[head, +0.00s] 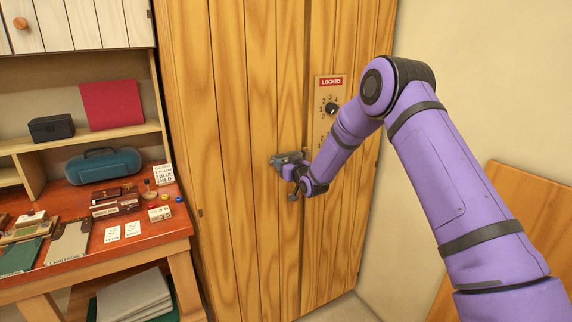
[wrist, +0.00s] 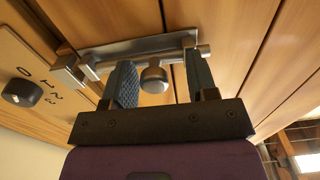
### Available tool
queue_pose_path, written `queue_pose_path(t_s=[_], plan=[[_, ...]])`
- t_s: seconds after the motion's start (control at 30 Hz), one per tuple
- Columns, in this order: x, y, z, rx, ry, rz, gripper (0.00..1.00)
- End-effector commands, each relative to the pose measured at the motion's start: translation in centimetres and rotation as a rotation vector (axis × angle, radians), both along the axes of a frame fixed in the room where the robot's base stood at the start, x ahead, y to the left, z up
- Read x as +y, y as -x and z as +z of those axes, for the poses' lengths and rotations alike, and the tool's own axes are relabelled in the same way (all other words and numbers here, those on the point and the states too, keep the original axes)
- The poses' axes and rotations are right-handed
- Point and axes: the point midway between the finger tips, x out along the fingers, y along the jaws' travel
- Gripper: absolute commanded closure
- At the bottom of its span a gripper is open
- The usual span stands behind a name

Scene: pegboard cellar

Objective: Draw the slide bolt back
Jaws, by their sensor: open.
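The slide bolt (wrist: 140,55) is a grey metal bolt on a plate, fixed to the wooden cabinet door (head: 245,120). It also shows in the head view (head: 288,158), partly hidden by my arm's end. Its round knob (wrist: 154,80) sticks out between the fingers of my gripper (wrist: 160,82). The gripper is open, with one blue-grey finger on each side of the knob. A gap shows between the knob and the right finger; the left finger is nearer the knob. In the head view my gripper (head: 291,174) is at the bolt, its fingers mostly hidden.
A panel with a red LOCKED sign (head: 331,82) and a black dial (head: 332,108) is above the bolt; a dial (wrist: 22,92) shows in the wrist view. A cluttered red workbench (head: 100,245) stands left. A wooden board (head: 510,225) leans at the right wall.

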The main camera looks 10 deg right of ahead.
Motion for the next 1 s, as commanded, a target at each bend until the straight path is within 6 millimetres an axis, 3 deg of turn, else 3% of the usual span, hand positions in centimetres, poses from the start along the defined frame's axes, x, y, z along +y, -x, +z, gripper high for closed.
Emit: queue_pose_path(t_s=[0.17, 0.6, 1.0], plan=[[-0.5, 1.5, 0.0, 0.002, 0.001, -0.001, 0.47], [-2.8, 8.7, 0.0, 0.001, 0.001, 0.001, 0.47], [-3.3, 10.2, 0.0, -0.001, 0.0, 0.0, 0.47]])
